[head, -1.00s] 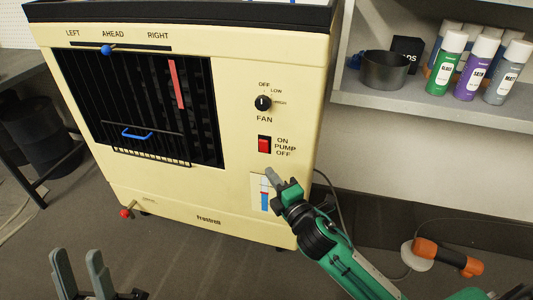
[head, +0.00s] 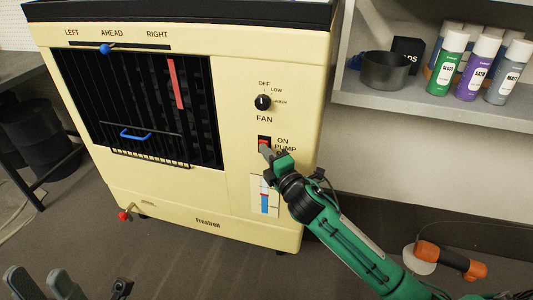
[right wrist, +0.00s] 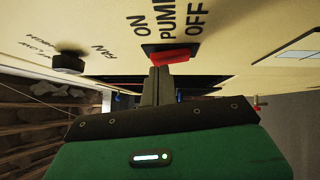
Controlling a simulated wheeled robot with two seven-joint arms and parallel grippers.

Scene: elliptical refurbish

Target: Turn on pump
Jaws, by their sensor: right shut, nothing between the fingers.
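The red pump rocker switch (head: 264,143) sits in a black frame on the cream cooler's (head: 235,60) front, beside the ON, PUMP and OFF lettering. It also shows in the right wrist view (right wrist: 172,57), where the rocker is tilted. I cannot tell whether it is on. My right gripper (head: 266,151) is shut and empty, its fingertips at the switch's lower part and hiding some of it. In the right wrist view the fingertips (right wrist: 158,70) are at the red rocker; contact is unclear. My left gripper (head: 39,276) is open and empty at the bottom left, away from the cooler.
The fan knob (head: 263,102) is just above the switch, and a water gauge (head: 264,203) is below it. A shelf (head: 430,105) with a pot (head: 388,70) and spray cans (head: 447,62) stands right. An orange-handled tool (head: 450,258) lies at the lower right.

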